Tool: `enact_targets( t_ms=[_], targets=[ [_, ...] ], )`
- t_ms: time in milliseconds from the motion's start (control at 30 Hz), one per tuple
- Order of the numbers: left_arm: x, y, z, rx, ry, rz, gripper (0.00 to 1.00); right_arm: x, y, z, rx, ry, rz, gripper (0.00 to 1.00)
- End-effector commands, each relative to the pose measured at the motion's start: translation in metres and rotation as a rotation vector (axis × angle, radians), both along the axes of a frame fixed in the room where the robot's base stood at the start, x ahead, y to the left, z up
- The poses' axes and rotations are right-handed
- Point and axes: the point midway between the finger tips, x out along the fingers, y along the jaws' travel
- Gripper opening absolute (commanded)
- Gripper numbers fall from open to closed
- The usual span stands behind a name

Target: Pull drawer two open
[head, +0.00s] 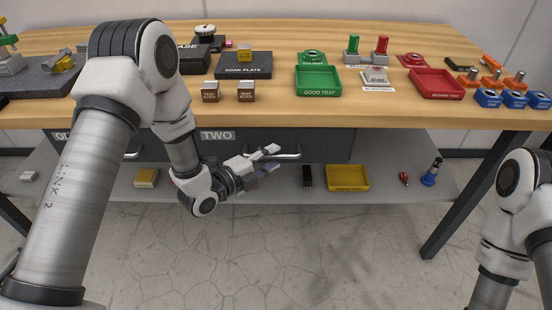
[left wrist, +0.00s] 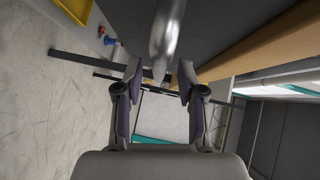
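Drawer two (head: 325,147) is a dark front under the wooden bench top, with a "TWO" label (head: 217,135). It looks closed. Its metal bar handle (head: 289,156) is partly hidden by my left gripper (head: 268,160). The handle also shows large in the left wrist view (left wrist: 168,35), running down toward the gap between the fingers. My left gripper (left wrist: 159,82) is open, its two fingertips apart on either side of the handle's line. I cannot tell whether it touches the handle. My right arm shows at the right edge, but its gripper is out of view.
The bench top (head: 270,110) above carries a green tray (head: 318,81), a red tray (head: 437,84) and two small brown blocks. A lower shelf (head: 395,188) holds a yellow tray (head: 347,178). A bench leg (head: 470,195) stands right. Floor in front is clear.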

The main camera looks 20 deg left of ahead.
Motion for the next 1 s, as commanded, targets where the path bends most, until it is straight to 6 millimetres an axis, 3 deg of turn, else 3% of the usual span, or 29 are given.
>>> enact_targets(
  t_ms=[133, 367, 500, 1000],
  targets=[
    [0.014, -0.008, -0.003, 0.001, 0.002, 0.0, 0.39, 0.0, 0.0, -0.001, 0.0, 0.0, 0.0, 0.46],
    [0.017, -0.009, -0.004, -0.002, 0.002, 0.001, 0.39, 0.0, 0.0, -0.001, 0.0, 0.0, 0.0, 0.46],
    [0.017, -0.009, -0.004, -0.002, 0.002, 0.001, 0.0, 0.0, 0.0, -0.001, 0.0, 0.0, 0.0, 0.46],
    [0.016, -0.009, -0.005, -0.001, 0.004, 0.001, 0.0, 0.0, 0.0, -0.002, 0.0, 0.0, 0.0, 0.46]
  ],
)
